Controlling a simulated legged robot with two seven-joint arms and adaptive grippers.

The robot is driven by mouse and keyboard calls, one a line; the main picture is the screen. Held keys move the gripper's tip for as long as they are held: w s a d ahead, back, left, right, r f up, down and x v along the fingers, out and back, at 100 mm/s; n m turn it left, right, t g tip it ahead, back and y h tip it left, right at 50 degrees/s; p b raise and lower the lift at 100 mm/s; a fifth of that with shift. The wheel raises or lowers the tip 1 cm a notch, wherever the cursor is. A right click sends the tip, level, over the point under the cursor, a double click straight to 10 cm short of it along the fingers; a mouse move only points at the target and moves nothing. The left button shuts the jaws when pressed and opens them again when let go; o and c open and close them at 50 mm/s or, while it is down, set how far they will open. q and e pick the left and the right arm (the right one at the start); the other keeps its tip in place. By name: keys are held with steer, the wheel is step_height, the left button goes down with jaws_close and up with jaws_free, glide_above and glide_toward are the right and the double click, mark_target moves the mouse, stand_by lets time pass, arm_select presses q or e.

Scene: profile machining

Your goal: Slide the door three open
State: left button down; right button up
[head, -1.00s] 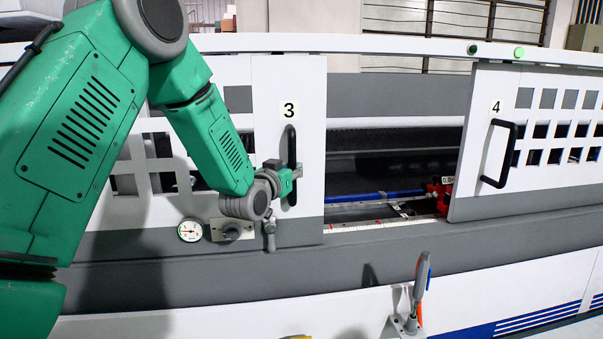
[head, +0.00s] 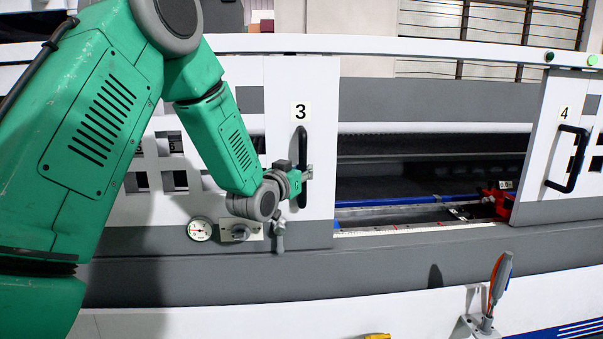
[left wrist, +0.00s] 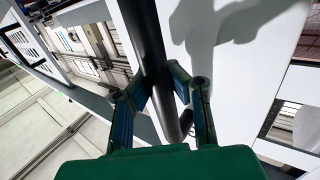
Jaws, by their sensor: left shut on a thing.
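Door three (head: 318,190) is a white sliding panel marked with a black "3", left of the middle in the head view. Its black vertical handle (head: 302,150) is near its right edge. My left gripper (head: 303,174) is at this handle. In the left wrist view the two fingers (left wrist: 163,95) close around the dark handle bar (left wrist: 150,50) from both sides. To the right of door three is an opening into the machine's dark interior (head: 425,165). My right gripper is not in view.
Door four (head: 548,185), with its own black handle (head: 567,160), stands right of the opening. A red device (head: 497,202) and a blue rail (head: 400,201) lie inside. A gauge (head: 200,229) and a grey upright lever (head: 498,285) are on the machine front.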

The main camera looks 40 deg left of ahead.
arm_select(q)
steer(key=shift+d+f, duration=0.15)
steer(key=shift+f, duration=0.05)
steer(key=c, duration=1.4)
jaws_free()
steer(key=shift+s, duration=0.1)
steer(key=shift+d+r, duration=0.15)
steer(key=shift+r, duration=0.1)
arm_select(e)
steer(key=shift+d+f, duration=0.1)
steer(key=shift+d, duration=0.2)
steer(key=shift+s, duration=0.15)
arm_select(q)
steer(key=v, duration=1.2)
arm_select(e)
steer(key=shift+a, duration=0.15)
arm_select(q)
steer(key=shift+f, duration=0.1)
